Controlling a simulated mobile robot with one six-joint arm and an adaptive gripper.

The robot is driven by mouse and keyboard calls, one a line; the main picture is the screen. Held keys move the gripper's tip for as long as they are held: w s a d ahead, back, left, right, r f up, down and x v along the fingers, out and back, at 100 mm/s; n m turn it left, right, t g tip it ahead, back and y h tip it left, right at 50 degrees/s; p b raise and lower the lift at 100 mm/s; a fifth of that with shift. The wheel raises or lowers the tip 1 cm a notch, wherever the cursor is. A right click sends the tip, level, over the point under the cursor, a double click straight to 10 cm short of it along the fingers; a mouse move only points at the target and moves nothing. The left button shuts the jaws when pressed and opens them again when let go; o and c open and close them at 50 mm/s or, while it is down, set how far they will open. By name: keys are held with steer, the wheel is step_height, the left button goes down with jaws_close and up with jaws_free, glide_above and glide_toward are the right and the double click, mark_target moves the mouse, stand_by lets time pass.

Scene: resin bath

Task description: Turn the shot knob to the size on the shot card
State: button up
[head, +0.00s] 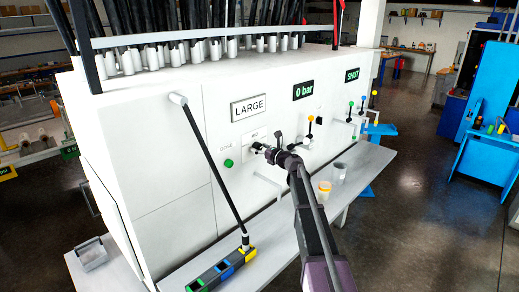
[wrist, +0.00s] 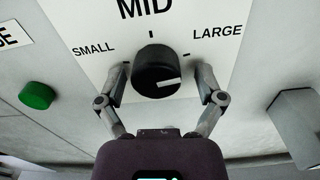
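The shot card (head: 248,107) on the white machine's front reads LARGE. In the wrist view the shot knob (wrist: 156,72) is round and black, on a white plate marked SMALL at left, MID at top and LARGE at right. Its white pointer mark lies on the right side, pointing right and slightly up, toward the LARGE side. My gripper (wrist: 163,77) is open, with one finger on each side of the knob and a visible gap at each. In the head view my gripper (head: 268,149) is at the knob plate and hides most of the knob.
A green button (wrist: 36,95) is left of the knob; a grey block (wrist: 297,120) juts out at right. Displays read 0 bar (head: 304,90) and SHUT (head: 352,75). Colour-tipped levers (head: 350,108) stand to the right.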

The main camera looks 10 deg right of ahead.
steer(key=shift+s, duration=0.2)
steer(key=shift+s+d, duration=0.25)
steer(key=shift+s, duration=0.2)
steer(key=v, duration=1.1)
steer(key=shift+w, duration=0.1)
steer(key=s+a+f+n+g+h+b, duration=0.2)
steer(key=s+a+f+n+g+b, duration=0.2)
steer(key=s+a+f+n+g, duration=0.65)
steer(key=s+d+f+n+g+h+b, duration=0.1)
steer(key=s+f+n+h, duration=0.3)
steer(key=s+f+n, duration=0.4)
steer(key=s+d+f+n+g+h+b, duration=0.2)
steer(key=s+f+n, duration=0.7)
steer(key=s, duration=0.8)
steer(key=n+g+h+b, duration=0.1)
steer(key=n+h+b, duration=0.1)
steer(key=shift+d+h, duration=0.15)
steer(key=shift+h, duration=0.15)
